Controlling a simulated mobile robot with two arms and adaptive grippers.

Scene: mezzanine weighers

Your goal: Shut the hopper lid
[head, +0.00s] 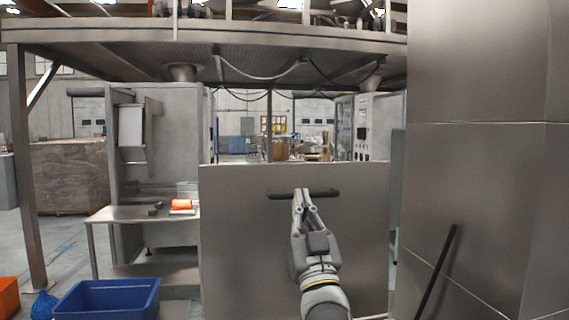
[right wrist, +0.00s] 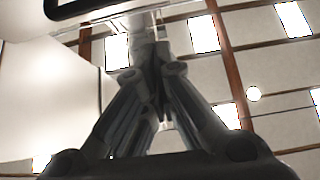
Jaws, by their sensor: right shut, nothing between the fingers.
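The hopper lid (head: 240,240) appears to be the wide grey metal panel standing upright in front of me in the head view. A dark horizontal bar handle (head: 281,196) is on its upper part. My right gripper (head: 303,194) reaches up in front of the panel, its fingertips overlapping the middle of the handle. Its fingers are closed together with nothing between them, as the right wrist view also shows (right wrist: 156,62). A dark-edged piece at the top left of that view may be the handle. Whether the fingers touch the handle I cannot tell. My left gripper is out of view.
A tall grey metal cabinet (head: 470,90) with a dark slanted bar (head: 436,270) stands close on the right. A steel table (head: 125,214) carries an orange item (head: 182,204) at left. A blue crate (head: 107,300) is on the floor at lower left. A mezzanine (head: 120,38) spans overhead.

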